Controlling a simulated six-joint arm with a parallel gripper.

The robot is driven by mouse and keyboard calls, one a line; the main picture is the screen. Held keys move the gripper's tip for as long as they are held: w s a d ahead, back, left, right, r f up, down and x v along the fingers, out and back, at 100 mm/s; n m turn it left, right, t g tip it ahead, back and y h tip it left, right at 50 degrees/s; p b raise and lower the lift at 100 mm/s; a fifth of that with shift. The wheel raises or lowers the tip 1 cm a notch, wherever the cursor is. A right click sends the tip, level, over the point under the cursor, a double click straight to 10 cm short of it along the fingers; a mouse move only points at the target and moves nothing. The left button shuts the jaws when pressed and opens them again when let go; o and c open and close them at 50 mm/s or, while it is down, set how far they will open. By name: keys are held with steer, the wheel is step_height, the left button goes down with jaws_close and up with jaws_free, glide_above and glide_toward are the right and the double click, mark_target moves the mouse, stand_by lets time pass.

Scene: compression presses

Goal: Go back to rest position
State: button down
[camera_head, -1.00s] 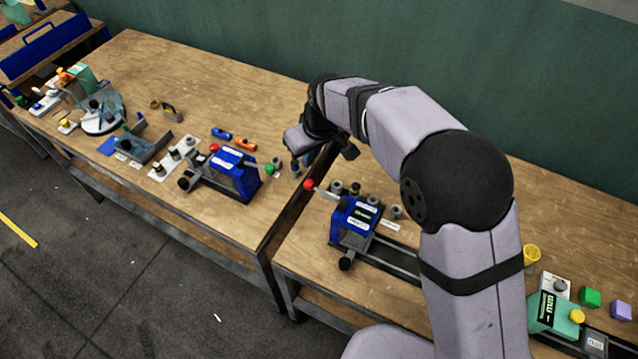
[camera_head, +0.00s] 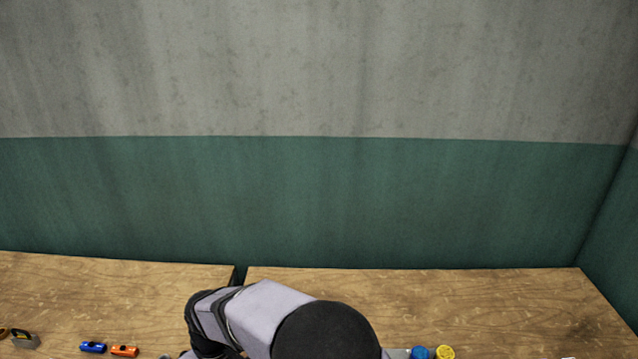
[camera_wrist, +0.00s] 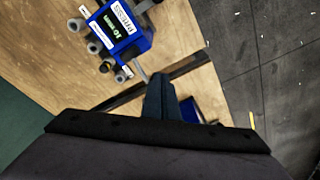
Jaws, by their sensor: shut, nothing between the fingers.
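My gripper (camera_wrist: 160,85) is in the wrist view, its dark fingers together at lower middle with nothing held. It is over the tables, near the gap between them. In the head view only the upper part of my arm shows at the bottom edge, and the gripper is not clearly visible there. A blue press (camera_wrist: 122,28) with a label and a small display is at upper left in the wrist view, apart from the fingers.
Several grey cylinders (camera_wrist: 94,47) stand beside the press. Another blue object (camera_wrist: 207,112) is partly hidden behind the fingers. In the head view, a blue piece (camera_head: 93,347) and an orange piece (camera_head: 125,351) lie on the left table (camera_head: 110,295). A wall (camera_head: 300,200) stands behind.

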steer(key=s+d+f+m+g+h, duration=0.15)
steer(key=s+d, duration=0.25)
steer(key=d, duration=0.5)
steer(key=s+d+m+b, duration=0.15)
steer(key=s+d, duration=0.25)
steer(key=d, duration=0.5)
steer(key=s+d+f+m+g+h, duration=0.15)
steer(key=s+d, duration=0.25)
steer(key=d, duration=0.5)
steer(key=w+d+r+m+t+y, duration=0.1)
steer(key=d+r+m, duration=0.3)
steer(key=d, duration=0.6)
steer(key=shift+w+d+r+m+t+y+b, duration=0.2)
steer(key=shift+w+r+m+t+y+b, duration=0.15)
steer(key=shift+w+m+t, duration=0.35)
